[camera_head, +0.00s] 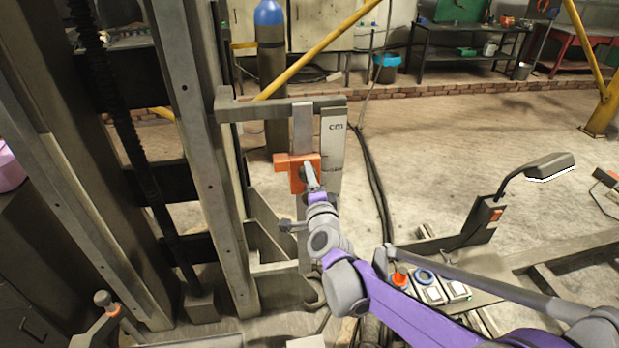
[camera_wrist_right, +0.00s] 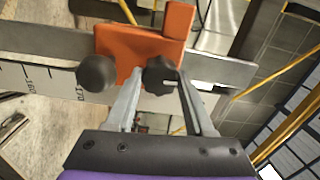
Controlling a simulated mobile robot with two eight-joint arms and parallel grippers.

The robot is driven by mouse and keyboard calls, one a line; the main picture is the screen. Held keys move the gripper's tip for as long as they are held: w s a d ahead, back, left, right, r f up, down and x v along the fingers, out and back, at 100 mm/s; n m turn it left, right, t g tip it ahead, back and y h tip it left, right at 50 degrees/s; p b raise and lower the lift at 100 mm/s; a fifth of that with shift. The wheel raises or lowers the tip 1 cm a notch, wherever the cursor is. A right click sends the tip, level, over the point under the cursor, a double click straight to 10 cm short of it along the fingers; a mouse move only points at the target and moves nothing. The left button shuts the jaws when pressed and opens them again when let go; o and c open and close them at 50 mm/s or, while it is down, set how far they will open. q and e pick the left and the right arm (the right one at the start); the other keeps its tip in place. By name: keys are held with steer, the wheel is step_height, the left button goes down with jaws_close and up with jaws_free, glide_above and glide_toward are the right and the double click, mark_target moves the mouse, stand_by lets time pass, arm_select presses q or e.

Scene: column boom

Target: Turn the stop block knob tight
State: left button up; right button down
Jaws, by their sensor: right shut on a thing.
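The orange stop block (camera_head: 297,172) sits on the upright steel bar beside the scale (camera_head: 332,140) marked cm. In the right wrist view the stop block (camera_wrist_right: 140,52) carries a dark star-shaped knob (camera_wrist_right: 160,76) and a round black ball (camera_wrist_right: 97,73) to its left. My right gripper (camera_head: 311,180) is at the front of the block. In the wrist view its two fingers (camera_wrist_right: 158,84) stand on either side of the star knob and are shut on it. The knob is hidden behind the gripper in the head view.
A steel column (camera_head: 205,130) stands close on the left. A control box with buttons (camera_head: 430,288) lies below my right arm. A lamp (camera_head: 548,166) on a bent arm stands at right. Black cables (camera_head: 375,180) run across the floor behind the bar.

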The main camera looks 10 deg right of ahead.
steer(key=shift+c, duration=1.3)
jaws_free()
